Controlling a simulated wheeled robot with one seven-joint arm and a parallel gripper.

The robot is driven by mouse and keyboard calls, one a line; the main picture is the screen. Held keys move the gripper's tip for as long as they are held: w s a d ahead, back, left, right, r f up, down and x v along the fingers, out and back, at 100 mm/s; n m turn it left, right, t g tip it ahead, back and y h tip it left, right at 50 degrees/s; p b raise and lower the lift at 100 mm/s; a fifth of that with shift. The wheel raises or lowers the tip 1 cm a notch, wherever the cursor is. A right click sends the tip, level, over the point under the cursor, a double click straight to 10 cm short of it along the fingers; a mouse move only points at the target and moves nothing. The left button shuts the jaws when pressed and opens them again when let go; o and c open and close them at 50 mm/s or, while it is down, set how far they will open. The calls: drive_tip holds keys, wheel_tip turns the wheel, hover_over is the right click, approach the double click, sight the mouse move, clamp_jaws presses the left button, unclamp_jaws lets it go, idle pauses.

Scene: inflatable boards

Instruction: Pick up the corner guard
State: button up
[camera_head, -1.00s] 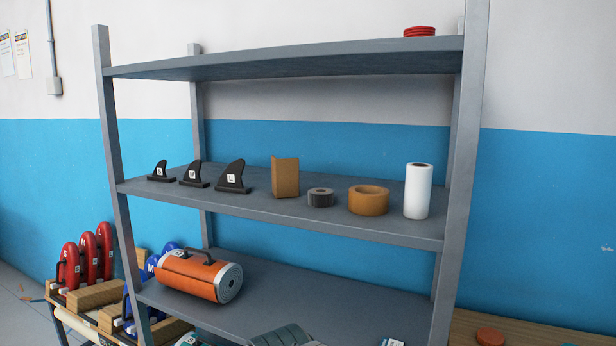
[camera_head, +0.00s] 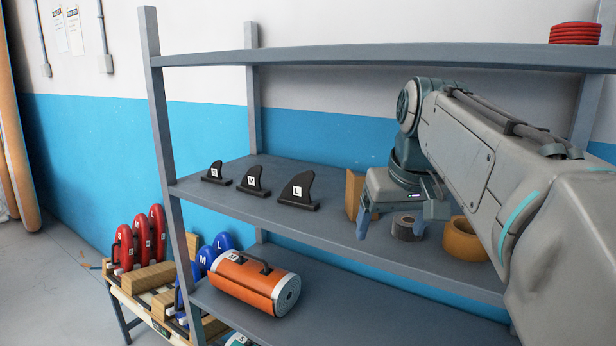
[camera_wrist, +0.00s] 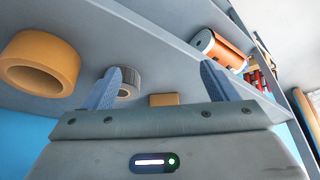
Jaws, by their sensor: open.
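The corner guard (camera_head: 353,190) is a brown, upright cardboard-like piece on the middle shelf. In the head view my gripper partly hides it. In the wrist view its brown end (camera_wrist: 165,99) shows small, between the two fingers and close to the gripper body's edge. My gripper (camera_head: 399,222) is open and empty, with its blue fingers spread. It hangs over the middle shelf, in front of and to the right of the guard in the head view. The fingers also show in the wrist view (camera_wrist: 161,70). I cannot tell whether they touch the guard.
A grey tape roll (camera_head: 407,227) and a wide tan tape roll (camera_head: 463,240) stand right of the guard. Several black fins (camera_head: 298,190) stand to its left, with bare shelf between. The upper shelf (camera_head: 340,56) runs above. An orange roll (camera_head: 255,283) lies below.

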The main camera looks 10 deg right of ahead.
drive_tip(key=w, duration=0.2)
drive_tip(key=w+r, duration=0.1)
drive_tip(key=shift+w+d, duration=0.15)
drive_tip(key=shift+d, duration=0.1)
drive_tip(key=shift+w+r+p, duration=0.1)
drive_tip(key=shift+w+p, duration=0.15)
drive_tip(key=shift+p, duration=0.3)
drive_tip(key=w, duration=0.2)
drive_tip(key=w+p, duration=0.1)
drive_tip(key=w, duration=0.1)
drive_tip(key=w+p, duration=0.1)
drive_tip(key=w, duration=0.1)
drive_tip(key=shift+w+d, duration=0.2)
drive_tip(key=shift+d, duration=0.1)
drive_tip(key=w+p, duration=0.1)
drive_tip(key=w, duration=0.1)
drive_tip(key=shift+w+d+p, duration=0.1)
drive_tip(key=shift+w+p, duration=0.2)
drive_tip(key=x, duration=0.2)
drive_tip(key=shift+w+f, duration=0.2)
drive_tip(key=shift+f, duration=0.05)
drive_tip(key=shift+w+f, duration=0.1)
drive_tip(key=shift+f, duration=0.25)
drive_tip(key=c, duration=1.1)
